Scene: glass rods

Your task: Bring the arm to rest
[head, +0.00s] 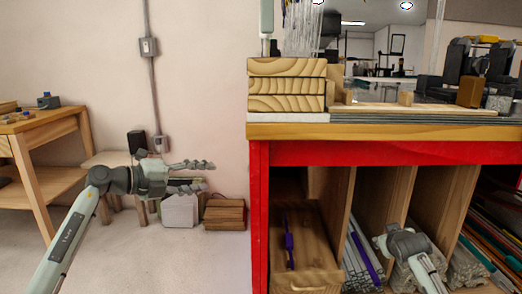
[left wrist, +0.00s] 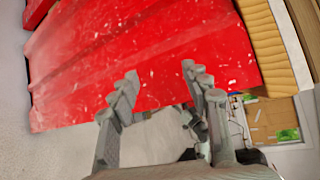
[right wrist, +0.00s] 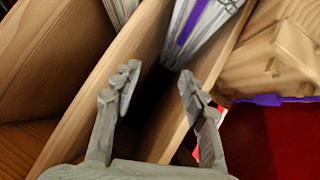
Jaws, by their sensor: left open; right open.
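My left gripper (head: 208,176) is open and empty, held out in the air left of the red workbench (head: 259,210). In the left wrist view its spread fingers (left wrist: 160,72) face the bench's red side, with nothing between them. My right arm (head: 405,246) is low at the right, in front of the bench's open compartments; its fingers are hard to make out there. In the right wrist view the right gripper (right wrist: 160,72) is open and empty, in front of a wooden divider (right wrist: 120,70). Clear glass rods (head: 302,32) stand upright at a wooden block (head: 287,85) on the bench top.
Below the top are wooden dividers (head: 385,195), bundles of rods (head: 360,262) and a wooden drawer (head: 305,255) with a purple item (head: 288,242). A wooden table (head: 50,130) stands far left. A brown box (head: 225,214) is on the floor by the wall. Floor at front left is clear.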

